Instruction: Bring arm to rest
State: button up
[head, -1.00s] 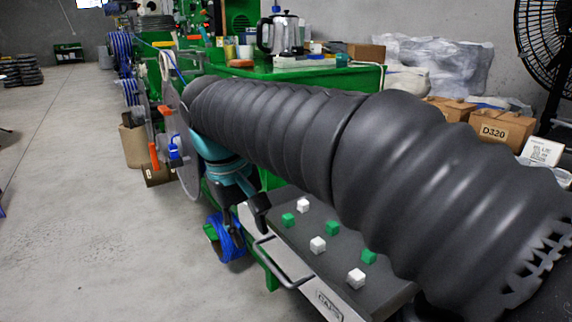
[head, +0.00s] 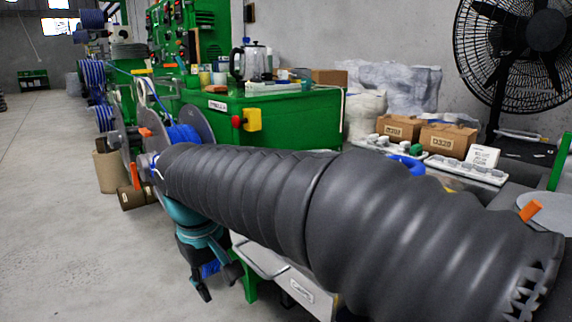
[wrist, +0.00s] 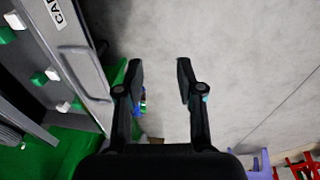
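My arm, in a ribbed dark grey sleeve, stretches across the head view from lower right to the middle left. My gripper (head: 217,282) hangs below the teal wrist at the arm's far end, pointing down beside the grey drawer front. In the wrist view my gripper (wrist: 159,74) has its two black fingers spread wide apart. Only bare concrete floor (wrist: 225,60) shows between the tips, with nothing held. A small blue thing (wrist: 141,106) shows behind the left finger; I cannot tell its distance.
The grey drawer unit (wrist: 72,40) with a handle and green and white cubes lies left of my gripper in the wrist view. A green workbench (head: 290,118), cable reels (head: 192,122), boxes (head: 443,140) and a black fan (head: 520,45) stand beyond my arm. The left floor is open.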

jog(key=s+d+f+m+t+p, duration=0.1)
jog(key=s+d+m, duration=0.3)
jog(key=d, duration=1)
jog(key=s+d+f+m+t+p, duration=0.1)
jog(key=s+d, duration=0.6)
jog(key=d, duration=0.7)
notch_tip(320, 180, down, 2)
jog(key=m+t, duration=0.1)
jog(key=m, duration=0.2)
jog(key=shift+s+t, duration=0.25)
jog(key=shift+t, duration=0.15)
jog(key=shift+o, duration=0.4)
jog(key=shift+a, duration=0.15)
